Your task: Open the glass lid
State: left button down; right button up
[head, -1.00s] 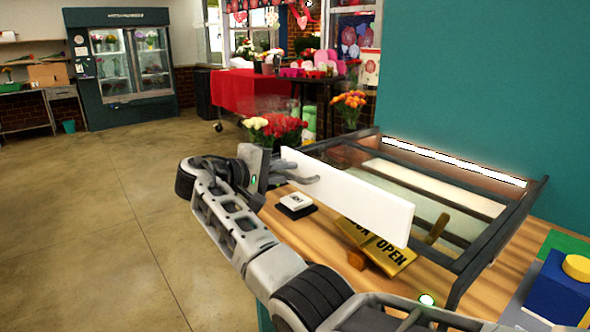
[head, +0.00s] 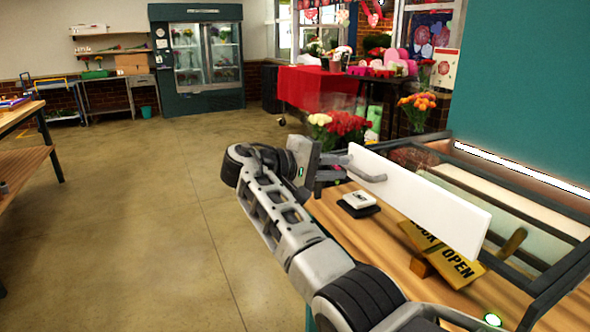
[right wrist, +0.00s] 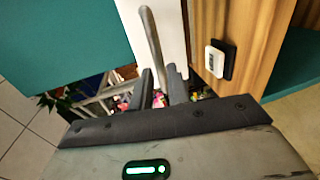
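A dark-framed glass top (head: 560,280) covers the case at the right of the head view; its right side is cut off by the picture edge. A white panel (head: 440,198) with a curved grey handle (head: 370,170) stands upright in front of the glass. I cannot tell whether it belongs to the lid. My right gripper (head: 338,168) is at the handle's left end, its fingers apart. In the right wrist view, the handle (right wrist: 151,45) runs down toward the gap between the fingers (right wrist: 160,90); firm contact is not clear. My left gripper is not in view.
A small white-and-black card holder (head: 359,202) and an OPEN sign (head: 455,265) are on the wooden counter (head: 385,235) near my right arm. Red and white flowers (head: 342,125) stand behind the gripper. The floor at left is clear.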

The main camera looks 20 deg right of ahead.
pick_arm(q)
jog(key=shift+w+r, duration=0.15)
pick_arm(e)
jog(key=v, duration=1.2)
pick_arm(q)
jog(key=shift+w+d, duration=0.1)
